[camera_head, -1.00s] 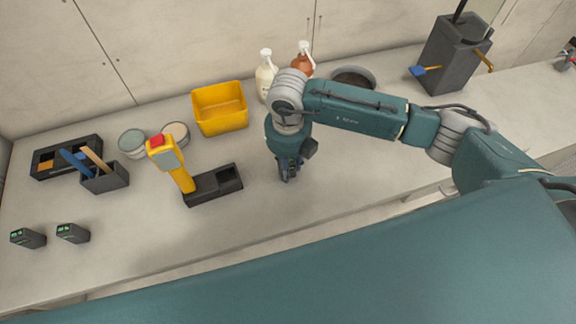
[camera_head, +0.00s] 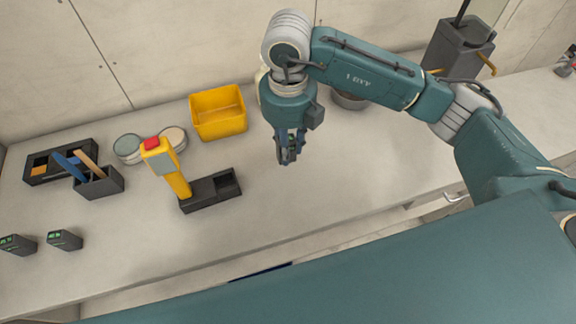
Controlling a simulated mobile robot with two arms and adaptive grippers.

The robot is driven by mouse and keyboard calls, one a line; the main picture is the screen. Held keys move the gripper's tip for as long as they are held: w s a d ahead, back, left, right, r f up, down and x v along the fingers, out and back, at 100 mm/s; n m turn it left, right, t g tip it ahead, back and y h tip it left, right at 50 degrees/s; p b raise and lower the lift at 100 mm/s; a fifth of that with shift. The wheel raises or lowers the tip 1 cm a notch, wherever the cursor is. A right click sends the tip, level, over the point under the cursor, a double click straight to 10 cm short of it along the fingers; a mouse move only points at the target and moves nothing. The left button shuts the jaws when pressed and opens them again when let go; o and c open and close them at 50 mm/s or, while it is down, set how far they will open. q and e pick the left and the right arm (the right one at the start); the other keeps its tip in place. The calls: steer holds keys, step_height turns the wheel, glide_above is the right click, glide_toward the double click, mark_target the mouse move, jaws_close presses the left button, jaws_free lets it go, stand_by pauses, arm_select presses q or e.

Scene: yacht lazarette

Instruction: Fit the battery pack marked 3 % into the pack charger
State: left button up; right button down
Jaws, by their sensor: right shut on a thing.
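My right gripper (camera_head: 289,158) is shut on a small dark battery pack with a bit of green (camera_head: 293,141). It holds the pack above the counter, right of the dark base. The fingers hide most of the pack, and its marking cannot be read. The dark base, which looks like the pack charger (camera_head: 211,203), has an open empty bay at its right end. A yellow handheld device (camera_head: 173,177) with a red top stands at its left end. Two other dark packs with green displays, one (camera_head: 65,240) and another (camera_head: 17,245), stand at the left; their figures are too small to read. My left gripper is out of view.
A yellow bin (camera_head: 218,112) stands behind the charger, with round tins (camera_head: 128,148) left of it. A dark holder with tools (camera_head: 98,183) and a black tray (camera_head: 40,180) are at the left. A tall dark box (camera_head: 455,55) is at the back right. The counter front is clear.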

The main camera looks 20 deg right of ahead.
step_height(320, 180, up, 8)
steer(key=shift+b, duration=0.55)
steer(key=shift+r, duration=0.75)
steer(key=n, duration=0.1)
steer(key=d+n, duration=0.1)
steer(key=n, duration=0.1)
steer(key=s+f+n, duration=0.1)
steer(key=n, duration=0.1)
steer(key=shift+d, duration=0.15)
steer(key=s+d+f+n, duration=0.2)
steer(key=s+d+n, duration=0.1)
steer(key=n, duration=1.2)
steer(key=s+d+f+n, duration=0.2)
steer(key=s+n, duration=0.2)
steer(key=n, duration=1.1)
steer(key=shift+s+d+f+n+b, duration=0.3)
steer(key=shift+d+f+b, duration=0.05)
steer(key=shift+d+b, duration=0.05)
